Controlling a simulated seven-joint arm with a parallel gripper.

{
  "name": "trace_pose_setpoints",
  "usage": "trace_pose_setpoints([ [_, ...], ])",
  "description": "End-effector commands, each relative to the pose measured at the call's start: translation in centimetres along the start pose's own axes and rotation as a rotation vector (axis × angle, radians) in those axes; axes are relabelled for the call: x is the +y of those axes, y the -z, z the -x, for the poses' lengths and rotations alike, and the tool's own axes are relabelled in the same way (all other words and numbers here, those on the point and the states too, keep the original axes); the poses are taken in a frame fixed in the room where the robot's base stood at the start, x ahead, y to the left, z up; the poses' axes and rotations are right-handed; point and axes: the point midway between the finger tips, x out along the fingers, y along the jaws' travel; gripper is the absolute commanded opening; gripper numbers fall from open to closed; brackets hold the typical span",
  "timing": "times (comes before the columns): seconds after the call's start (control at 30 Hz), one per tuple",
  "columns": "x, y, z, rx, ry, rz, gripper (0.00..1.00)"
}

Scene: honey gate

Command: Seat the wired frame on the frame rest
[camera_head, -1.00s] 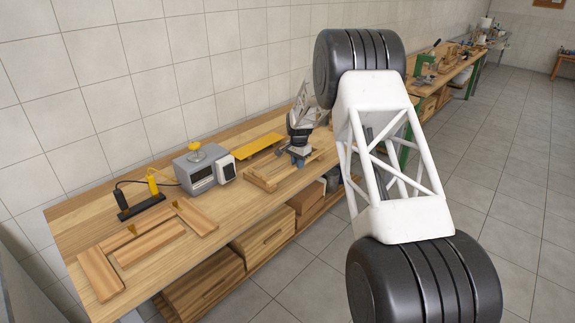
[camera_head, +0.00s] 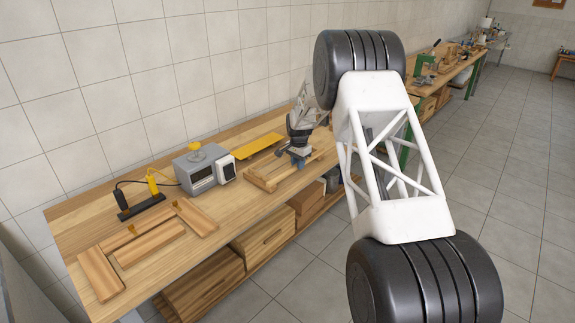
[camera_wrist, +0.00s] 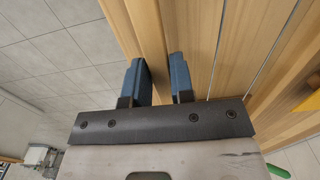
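A light wooden frame (camera_head: 262,184) lies towards the far right of the near bench, under my gripper (camera_head: 297,160). In the wrist view, thin pale lines that look like wires run beside a wooden bar (camera_wrist: 146,28). My gripper's blue fingers (camera_wrist: 160,83) stand on either side of this bar, with only a narrow gap between them. I cannot tell whether both fingers touch the wood. At the bench's near left, wooden rails (camera_head: 97,274) with small brass-coloured pieces surround a flat board (camera_head: 150,244); this may be the frame rest.
A grey box with a yellow knob (camera_head: 196,173) stands mid-bench, beside a black holder (camera_head: 141,207) with yellow and black handles. A yellow sheet (camera_head: 258,146) lies behind the frame. Wooden boxes (camera_head: 263,236) sit below. My white arm link hides part of the bench's right end.

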Motion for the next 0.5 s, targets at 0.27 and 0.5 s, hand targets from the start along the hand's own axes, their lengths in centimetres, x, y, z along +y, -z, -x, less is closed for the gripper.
trace_pose_setpoints([
  [0.27,0.01,0.00,-0.03,0.000,0.000,0.000,0.36],
  [0.5,0.00,0.00,0.01,0.000,0.000,0.000,0.36],
])
